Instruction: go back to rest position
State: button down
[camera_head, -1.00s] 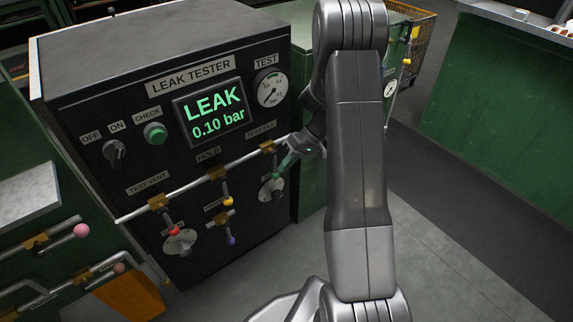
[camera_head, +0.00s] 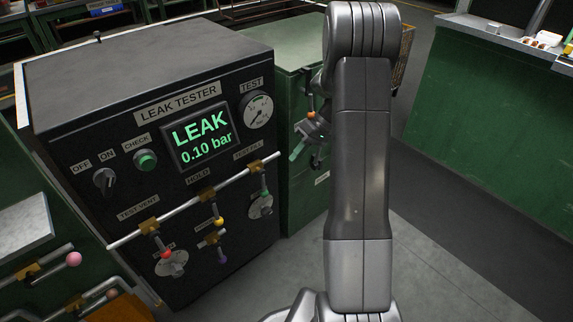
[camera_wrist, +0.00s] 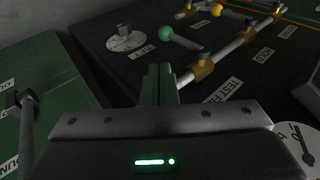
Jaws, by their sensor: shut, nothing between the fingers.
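My gripper (camera_head: 299,150) is in the head view just right of the leak tester, beside my arm and in front of the green cabinet. In the wrist view its two green fingers (camera_wrist: 158,84) are together with nothing between them. The black leak tester (camera_head: 150,140) stands at left, its screen (camera_head: 202,137) reading "LEAK 0.10 bar". The test fill valve's green knob (camera_head: 265,193) is on the tester's right side, apart from my gripper. It seems to be the green ball (camera_wrist: 165,34) in the wrist view.
The red (camera_head: 166,254), yellow (camera_head: 218,220) and purple (camera_head: 222,258) valve knobs are on the tester's front. A green cabinet (camera_head: 300,190) stands right beside the tester. A green bench (camera_head: 490,130) is at far right. The grey floor (camera_head: 440,260) at right is clear.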

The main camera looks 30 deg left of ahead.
jog(key=shift+v, duration=0.85)
jog(key=shift+f, duration=0.1)
jog(key=s+a+f+t+p, duration=0.1)
jog(key=s+a+f+p, duration=0.2)
jog(key=a+f, duration=0.1)
jog(key=shift+s+a+f+h, duration=0.2)
jog(key=shift+s+a+h, duration=0.1)
jog(key=shift+s, duration=0.05)
jog(key=shift+f, duration=0.1)
dwell(0.4)
